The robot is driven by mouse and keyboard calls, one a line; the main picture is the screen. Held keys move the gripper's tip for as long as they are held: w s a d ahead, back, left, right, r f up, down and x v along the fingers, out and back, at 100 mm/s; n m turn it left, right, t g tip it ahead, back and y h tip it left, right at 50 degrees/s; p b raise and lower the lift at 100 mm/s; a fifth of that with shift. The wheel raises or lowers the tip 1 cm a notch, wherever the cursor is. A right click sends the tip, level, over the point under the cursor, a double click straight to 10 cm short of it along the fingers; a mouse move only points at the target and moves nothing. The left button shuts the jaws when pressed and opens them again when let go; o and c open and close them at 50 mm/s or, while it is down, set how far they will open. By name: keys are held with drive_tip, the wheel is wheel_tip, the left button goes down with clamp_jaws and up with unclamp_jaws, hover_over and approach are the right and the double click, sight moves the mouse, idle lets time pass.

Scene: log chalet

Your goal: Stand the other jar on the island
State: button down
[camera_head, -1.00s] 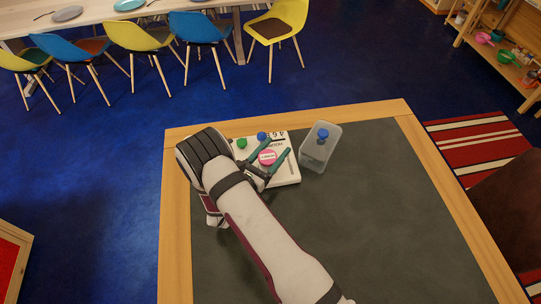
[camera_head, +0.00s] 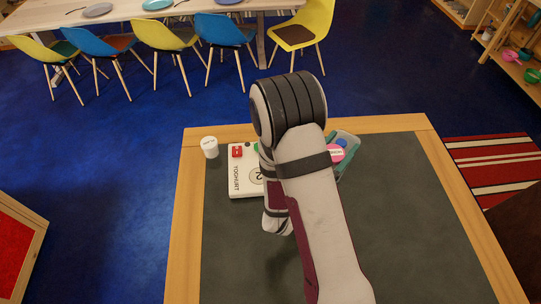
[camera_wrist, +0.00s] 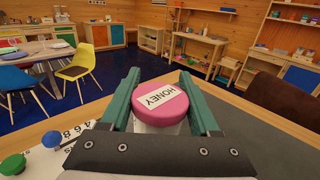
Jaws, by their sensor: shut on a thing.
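My gripper (camera_wrist: 158,75) is shut on a jar with a pink lid (camera_wrist: 162,103) labelled HONEY. The jar's pale body shows only a little below the lid. In the head view the pink lid (camera_head: 336,154) shows beside my wrist, over the far part of the island (camera_head: 400,200). Another jar, white with a white lid (camera_head: 209,147), stands at the island's far left corner. My arm hides part of the island top. I cannot tell how far the held jar is above it.
A white panel (camera_head: 242,184) marked YOGHURT lies on the island, with a red piece (camera_head: 237,151) and a green cap (camera_head: 256,147). A blue cap (camera_wrist: 51,138) shows there too. A clear container is mostly hidden behind my gripper. The right side is clear.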

drive_tip(key=w+a+f+n+t+y, duration=0.1)
drive_tip(key=w+a+f+y, duration=0.1)
drive_tip(key=a, duration=0.8)
drive_tip(key=w+a+f+n+t+y, duration=0.1)
drive_tip(key=a+f, duration=0.3)
drive_tip(key=a, duration=0.7)
drive_tip(key=w+a+f+n+t+y, duration=0.1)
drive_tip(key=w+a+f+n+y, duration=0.1)
drive_tip(key=a, duration=0.8)
drive_tip(key=shift+w+a+f+n+t+y, duration=0.15)
drive_tip(key=shift+w+f+t+y, duration=0.1)
drive_tip(key=shift+w+f, duration=0.2)
drive_tip(key=shift+w+a+f+n+t+y, duration=0.15)
drive_tip(key=shift+w+f+y, duration=0.15)
drive_tip(key=shift+w, duration=0.25)
drive_tip(key=shift+a+f, duration=0.2)
drive_tip(key=shift+f, duration=1.95)
drive_tip(key=shift+f, duration=0.1)
drive_tip(key=shift+c, duration=0.6)
unclamp_jaws()
